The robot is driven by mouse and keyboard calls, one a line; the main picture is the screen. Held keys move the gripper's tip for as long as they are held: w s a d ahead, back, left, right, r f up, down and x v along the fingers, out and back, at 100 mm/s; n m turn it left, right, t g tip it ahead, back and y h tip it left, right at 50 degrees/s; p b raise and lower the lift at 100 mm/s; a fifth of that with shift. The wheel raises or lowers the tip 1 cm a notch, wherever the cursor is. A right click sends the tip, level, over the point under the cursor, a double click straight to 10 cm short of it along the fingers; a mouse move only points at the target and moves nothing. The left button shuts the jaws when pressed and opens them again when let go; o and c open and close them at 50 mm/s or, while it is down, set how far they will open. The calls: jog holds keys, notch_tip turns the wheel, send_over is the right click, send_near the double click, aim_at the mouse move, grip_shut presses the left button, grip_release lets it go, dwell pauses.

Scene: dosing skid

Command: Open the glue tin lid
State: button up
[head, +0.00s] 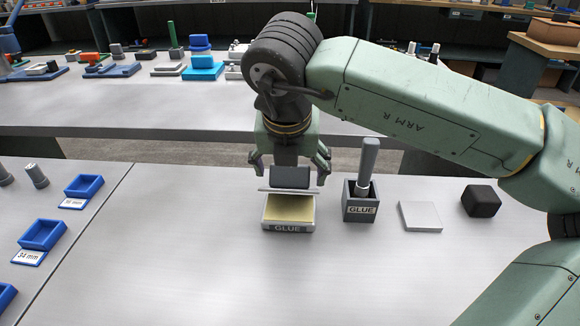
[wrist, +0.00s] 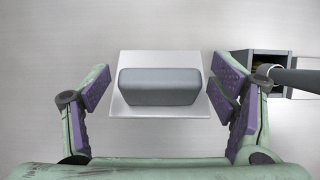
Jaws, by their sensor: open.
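The glue tin (head: 288,227) stands on the grey bench, labelled GLUE, with its cream contents showing on top. Its thin, light lid (head: 268,190) shows almost edge-on above the back of the tin and looks tilted. Whether it touches the tin at the back is hidden. A dark grey block handle (head: 290,177) is on the lid; the handle (wrist: 160,86) and the pale lid plate (wrist: 160,56) also show in the wrist view. My gripper (head: 290,172) is open, with one finger on each side of the handle and a visible gap at both sides.
Right of the tin stand a dark GLUE box (head: 360,209) with a grey-handled tool (head: 368,160), a white plate (head: 420,216) and a black block (head: 481,201). Blue trays (head: 42,235) lie at the left. The bench in front of the tin is clear.

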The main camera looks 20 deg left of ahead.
jog(key=c, duration=1.7)
